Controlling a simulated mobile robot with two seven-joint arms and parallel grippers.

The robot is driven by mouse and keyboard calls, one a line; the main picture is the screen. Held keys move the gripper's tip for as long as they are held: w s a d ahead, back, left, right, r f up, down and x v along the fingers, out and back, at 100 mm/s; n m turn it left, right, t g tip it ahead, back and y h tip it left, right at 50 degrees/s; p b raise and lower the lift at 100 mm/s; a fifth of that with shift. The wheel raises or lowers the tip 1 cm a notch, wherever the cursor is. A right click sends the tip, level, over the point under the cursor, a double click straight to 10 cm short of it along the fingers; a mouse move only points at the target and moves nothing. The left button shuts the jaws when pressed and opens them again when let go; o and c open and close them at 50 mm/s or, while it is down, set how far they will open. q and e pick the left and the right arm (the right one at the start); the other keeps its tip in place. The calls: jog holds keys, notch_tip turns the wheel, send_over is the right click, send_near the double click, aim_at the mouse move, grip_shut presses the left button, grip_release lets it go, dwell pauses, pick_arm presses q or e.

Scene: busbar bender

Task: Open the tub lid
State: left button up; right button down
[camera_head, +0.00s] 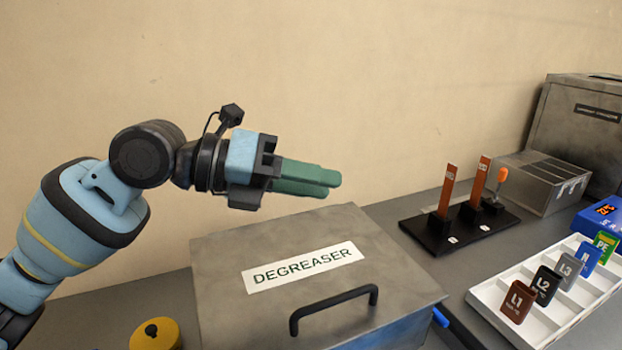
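The fingers lie together with no gap showing and hold nothing. My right gripper is not in view.
A yellow round object (155,334) is left of the tub. A blue piece (440,317) sticks out at its right. Right of it are a black stand (440,238) with copper-coloured bars, a white tray (487,297) of labelled tags, and metal boxes (545,195). A wall is behind.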

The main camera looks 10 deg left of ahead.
pick_arm(q)
grip_shut()
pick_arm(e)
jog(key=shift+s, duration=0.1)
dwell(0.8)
pick_arm(q)
jog(key=c, duration=0.6)
grip_release()
jog(key=shift+c, duration=0.2)
jog(key=o, duration=0.6)
jog(key=shift+o, duration=0.2)
